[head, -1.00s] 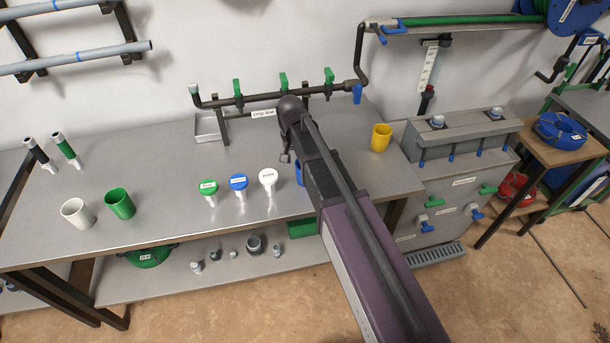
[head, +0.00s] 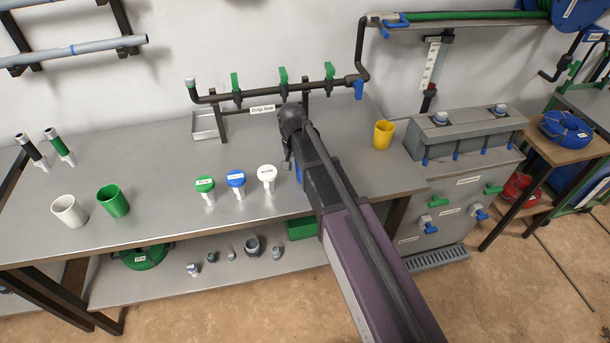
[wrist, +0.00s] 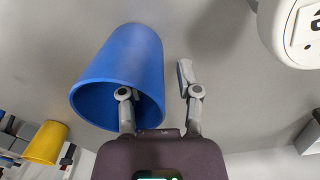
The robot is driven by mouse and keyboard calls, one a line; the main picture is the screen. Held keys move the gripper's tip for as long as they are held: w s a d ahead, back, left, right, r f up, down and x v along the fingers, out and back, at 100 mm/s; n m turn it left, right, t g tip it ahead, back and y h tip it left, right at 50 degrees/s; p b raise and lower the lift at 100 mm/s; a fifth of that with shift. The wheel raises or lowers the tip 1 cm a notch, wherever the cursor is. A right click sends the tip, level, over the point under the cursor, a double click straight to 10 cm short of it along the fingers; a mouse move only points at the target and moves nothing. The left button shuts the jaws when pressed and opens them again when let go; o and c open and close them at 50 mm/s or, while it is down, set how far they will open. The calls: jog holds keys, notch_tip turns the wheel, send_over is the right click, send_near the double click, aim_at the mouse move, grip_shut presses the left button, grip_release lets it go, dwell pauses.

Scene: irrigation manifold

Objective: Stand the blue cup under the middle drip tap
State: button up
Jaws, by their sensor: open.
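The blue cup (wrist: 128,62) fills the left middle of the wrist view, its mouth toward the camera. In the head view only a blue sliver of it (head: 299,172) shows beside my arm. My gripper (wrist: 155,85) is open at the cup's mouth. One finger overlaps the mouth and the other stands to the right of the cup; I cannot tell whether they touch it. In the head view my arm hides the fingers. The middle drip tap (head: 283,77) has a green handle and sits on the dark drip line pipe at the back of the bench.
The bench (head: 150,165) also holds a yellow cup (head: 383,134), a green cup (head: 113,200), a white cup (head: 69,211) and green, blue and white labelled pieces (head: 236,180). A shallow tray (head: 204,125) lies near the drip line. Bench before the line looks clear.

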jog(key=shift+f, duration=0.3)
dwell(0.5)
grip_shut()
